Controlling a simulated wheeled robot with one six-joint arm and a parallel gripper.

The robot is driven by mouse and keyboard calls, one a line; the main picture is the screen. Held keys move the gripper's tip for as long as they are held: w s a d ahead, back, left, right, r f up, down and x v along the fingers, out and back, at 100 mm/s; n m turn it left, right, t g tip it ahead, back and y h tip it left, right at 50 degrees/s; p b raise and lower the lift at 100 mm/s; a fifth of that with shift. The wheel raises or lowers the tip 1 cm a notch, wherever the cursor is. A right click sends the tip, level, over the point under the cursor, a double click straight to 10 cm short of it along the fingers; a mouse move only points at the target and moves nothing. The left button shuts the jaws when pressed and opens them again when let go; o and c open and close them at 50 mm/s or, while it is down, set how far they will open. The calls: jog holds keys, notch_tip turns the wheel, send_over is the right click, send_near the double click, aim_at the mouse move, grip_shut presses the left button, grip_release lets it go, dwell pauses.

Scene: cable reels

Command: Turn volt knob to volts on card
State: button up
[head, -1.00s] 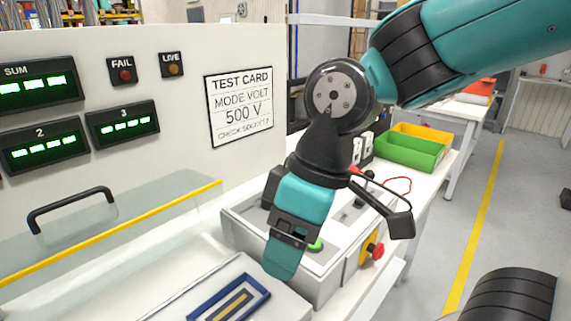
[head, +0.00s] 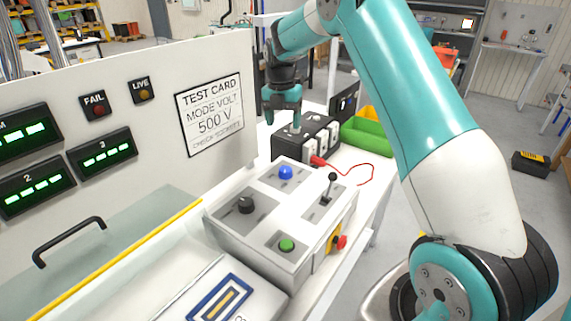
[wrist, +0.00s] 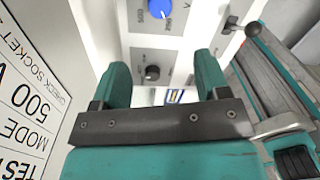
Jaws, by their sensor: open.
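A grey control box (head: 235,231) stands on the bench, with a blue knob (head: 286,172) at its back and a black knob (head: 245,205) at its left. In the wrist view the blue knob (wrist: 160,8) is at the top edge, with numbers that look like 500 and 250 beside it; its pointer setting is unclear. The black knob (wrist: 152,72) shows between my fingers, but I cannot tell the distance. My gripper (head: 283,122) is open and empty, pointing down beyond the box. The test card (head: 209,113) reads MODE VOLT 500 V.
A lever (head: 330,188), a green button (head: 287,245) and a red stop button (head: 340,242) are on the control box. A black socket unit (head: 290,145) with a red plug and lead (head: 355,170) stands behind it. A green bin (head: 366,135) is to the right.

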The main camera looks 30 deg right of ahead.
aim_at(285, 169)
jog(key=f+p, duration=0.1)
jog(key=f, duration=0.4)
jog(key=f+p, duration=0.2)
jog(key=f, duration=0.4)
jog(key=f+p, duration=0.1)
jog(key=f, duration=0.4)
jog(key=shift+s+d+f+p, duration=0.15)
jog(key=shift+s+p, duration=0.1)
jog(key=shift+p, duration=0.15)
jog(key=c, duration=0.9)
